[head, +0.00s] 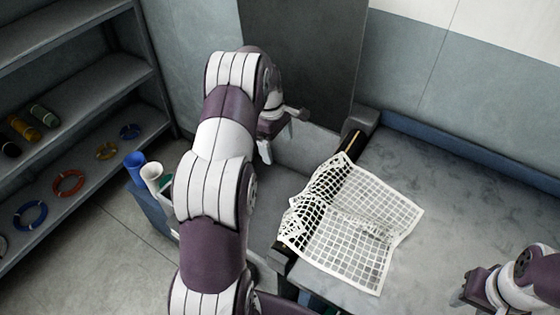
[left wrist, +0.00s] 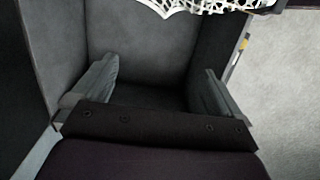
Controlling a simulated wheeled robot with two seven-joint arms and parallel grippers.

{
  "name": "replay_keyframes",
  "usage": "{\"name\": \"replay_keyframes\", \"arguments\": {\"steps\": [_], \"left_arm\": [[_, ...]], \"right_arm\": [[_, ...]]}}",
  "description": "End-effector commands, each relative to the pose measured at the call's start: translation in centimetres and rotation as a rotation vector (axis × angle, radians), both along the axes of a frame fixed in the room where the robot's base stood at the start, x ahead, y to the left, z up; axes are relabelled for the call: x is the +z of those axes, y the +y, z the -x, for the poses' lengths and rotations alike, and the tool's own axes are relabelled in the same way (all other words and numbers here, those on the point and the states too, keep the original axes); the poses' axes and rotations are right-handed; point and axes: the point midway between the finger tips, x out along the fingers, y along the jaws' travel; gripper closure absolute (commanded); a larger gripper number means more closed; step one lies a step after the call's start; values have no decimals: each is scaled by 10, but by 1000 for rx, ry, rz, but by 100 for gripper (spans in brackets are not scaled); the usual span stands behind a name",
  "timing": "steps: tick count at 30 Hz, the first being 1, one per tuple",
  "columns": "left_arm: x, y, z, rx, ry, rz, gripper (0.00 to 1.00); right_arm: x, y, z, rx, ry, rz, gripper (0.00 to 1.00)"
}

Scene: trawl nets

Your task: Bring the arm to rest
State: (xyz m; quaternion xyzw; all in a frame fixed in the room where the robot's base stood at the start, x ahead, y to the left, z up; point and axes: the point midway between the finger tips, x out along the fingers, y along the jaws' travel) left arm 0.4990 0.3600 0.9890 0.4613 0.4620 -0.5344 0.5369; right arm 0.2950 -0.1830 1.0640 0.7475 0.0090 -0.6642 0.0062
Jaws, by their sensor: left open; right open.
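My left arm reaches up from the bottom middle of the head view. Its gripper (head: 281,130) is at the far end, over a grey bin-like recess to the left of the net. In the left wrist view the two fingers of the left gripper (left wrist: 153,92) stand wide apart with nothing between them.
A grey table (head: 475,180) with a blue back edge fills the right, largely clear. A grey shelf (head: 75,105) at left holds coloured rings and spools. Blue and white cups (head: 134,161) stand beside my left arm. A dark panel (head: 303,60) rises behind.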

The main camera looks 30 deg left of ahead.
Motion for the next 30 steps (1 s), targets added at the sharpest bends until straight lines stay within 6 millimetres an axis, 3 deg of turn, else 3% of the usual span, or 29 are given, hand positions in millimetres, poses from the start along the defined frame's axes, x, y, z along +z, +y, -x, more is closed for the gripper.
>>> {"name": "replay_keyframes", "arguments": {"steps": [5, 11, 14, 15, 17, 20, 24, 27, 30], "left_arm": [[18, 3, 0, 0, 1, 0, 0], [18, 3, 0, -24, -4, -1, 0], [11, 6, 0, -172, -43, -25, 0], [-1, 2, 13, -278, -38, -30, 0], [-3, -9, 35, -459, -46, -47, 0], [11, -48, 72, -801, -74, -83, 0], [40, -111, 138, -1255, -119, -134, 0], [57, -146, 185, -1465, -149, -163, 0], [71, -168, 209, -1555, -183, -188, 0]], "right_arm": [[4, 0, 0, 0, -1, 0, 57], [4, 0, 0, 0, -1, 0, 57], [4, 0, 0, 0, -1, 0, 57], [4, 0, 0, 0, -1, 0, 57], [4, 0, 0, 0, -1, 0, 57], [4, 0, 0, 0, -1, 0, 57], [4, 0, 0, 0, -1, 0, 57], [4, 0, 0, 0, -1, 0, 57], [4, 0, 0, 0, -1, 0, 57]]}}
